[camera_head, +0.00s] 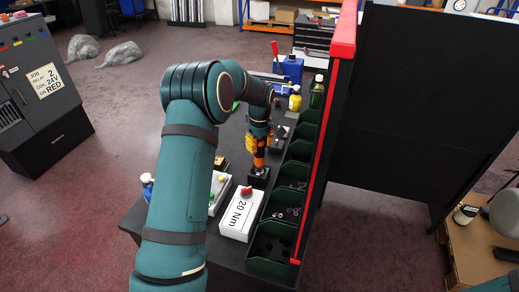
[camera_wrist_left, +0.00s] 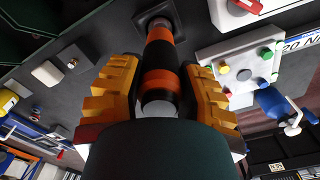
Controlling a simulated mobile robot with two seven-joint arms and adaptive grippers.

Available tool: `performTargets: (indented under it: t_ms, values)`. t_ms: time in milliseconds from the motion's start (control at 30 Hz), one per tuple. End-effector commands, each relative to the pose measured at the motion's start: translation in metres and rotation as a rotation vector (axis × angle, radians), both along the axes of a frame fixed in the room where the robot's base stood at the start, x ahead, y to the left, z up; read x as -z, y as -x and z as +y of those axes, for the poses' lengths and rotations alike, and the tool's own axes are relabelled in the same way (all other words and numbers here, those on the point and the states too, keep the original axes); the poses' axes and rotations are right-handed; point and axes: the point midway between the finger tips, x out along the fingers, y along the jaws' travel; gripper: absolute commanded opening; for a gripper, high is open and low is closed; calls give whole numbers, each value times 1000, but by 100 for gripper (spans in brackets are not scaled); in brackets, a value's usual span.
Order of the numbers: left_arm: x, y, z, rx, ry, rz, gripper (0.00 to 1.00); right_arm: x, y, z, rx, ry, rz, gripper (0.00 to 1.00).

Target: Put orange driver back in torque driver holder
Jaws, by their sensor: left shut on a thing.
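The orange driver (camera_head: 259,161), orange with black bands, stands roughly upright in my left gripper (camera_head: 259,144). In the left wrist view the yellow fingers of the left gripper (camera_wrist_left: 159,95) close on both sides of the driver (camera_wrist_left: 160,52). The black torque driver holder (camera_head: 258,178) is directly below the driver on the table. In the left wrist view the driver's far end meets the dark square holder (camera_wrist_left: 155,17); how deep it sits is hidden. My right gripper is not in view.
A white box marked 20 Nm (camera_head: 240,214) stands close in front of the holder. Green bins (camera_head: 272,240) line the right side along a red-topped black wall (camera_head: 343,45). A button box (camera_wrist_left: 240,58) lies beside the holder. Bottles (camera_head: 295,100) stand farther back.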

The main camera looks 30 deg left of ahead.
Motion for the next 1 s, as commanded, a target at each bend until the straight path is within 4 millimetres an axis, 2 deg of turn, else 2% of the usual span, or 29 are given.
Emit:
performTargets:
  t_ms: [133,533,567,600,633,1000]
  values:
    - [16,0,0,0,-1,-1,0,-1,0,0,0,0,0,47]
    - [21,0,0,0,-1,-1,0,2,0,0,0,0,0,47]
    - [22,0,0,0,0,0,42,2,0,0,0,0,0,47]
    - [21,0,0,0,0,0,56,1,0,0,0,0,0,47]
    - [21,0,0,0,0,0,62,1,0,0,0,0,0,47]
    - [17,0,0,0,0,0,62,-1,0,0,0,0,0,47]
